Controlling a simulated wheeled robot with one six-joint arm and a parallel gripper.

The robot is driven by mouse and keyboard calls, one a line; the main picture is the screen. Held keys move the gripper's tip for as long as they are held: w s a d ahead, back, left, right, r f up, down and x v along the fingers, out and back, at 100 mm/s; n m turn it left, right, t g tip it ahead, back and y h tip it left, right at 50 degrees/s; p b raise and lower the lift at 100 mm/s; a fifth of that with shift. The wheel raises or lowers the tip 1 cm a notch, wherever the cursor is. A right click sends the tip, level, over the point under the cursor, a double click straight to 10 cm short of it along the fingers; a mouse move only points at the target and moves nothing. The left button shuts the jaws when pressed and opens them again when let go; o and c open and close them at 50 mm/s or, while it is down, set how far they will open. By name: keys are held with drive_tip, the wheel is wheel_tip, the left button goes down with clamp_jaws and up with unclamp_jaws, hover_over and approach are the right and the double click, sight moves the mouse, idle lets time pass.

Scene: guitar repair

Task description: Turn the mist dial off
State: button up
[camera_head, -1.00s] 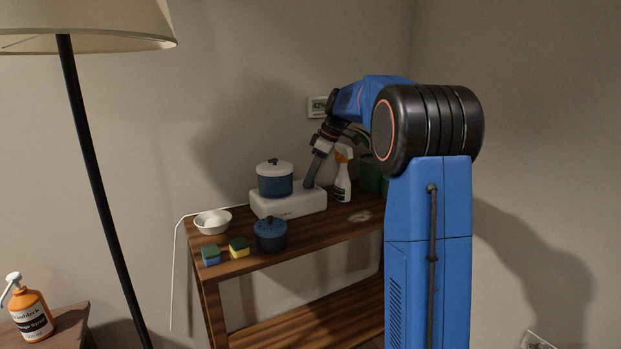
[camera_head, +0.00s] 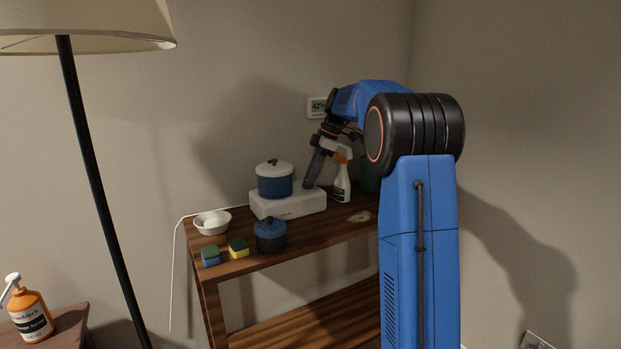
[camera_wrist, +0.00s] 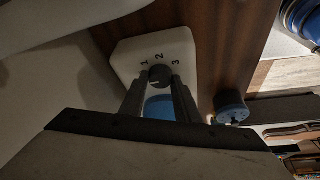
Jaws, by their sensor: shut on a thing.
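The white humidifier base (camera_head: 300,205) stands on the wooden shelf and carries a blue tank (camera_head: 275,187) with a pale lid. In the wrist view, a round dark dial (camera_wrist: 159,73) sits on the white top, with the numbers 1, 2 and 3 printed around it. My gripper (camera_wrist: 160,82) is shut on the dial, with one finger on each side. The dial's exact setting is hard to read. In the head view, my gripper (camera_head: 310,184) reaches down to the right end of the base, and the dial cannot be made out there.
A spray bottle (camera_head: 342,180) stands close to the right of my gripper. A white bowl (camera_head: 212,222), two sponges and a small blue pot (camera_head: 270,236) are on the shelf's left and front. The shelf's right front is mostly bare.

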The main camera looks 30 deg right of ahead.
drive_tip(key=o, duration=0.7)
drive_tip(key=shift+o, duration=0.2)
drive_tip(key=v, duration=1.7)
drive_tip(key=shift+r, duration=0.2)
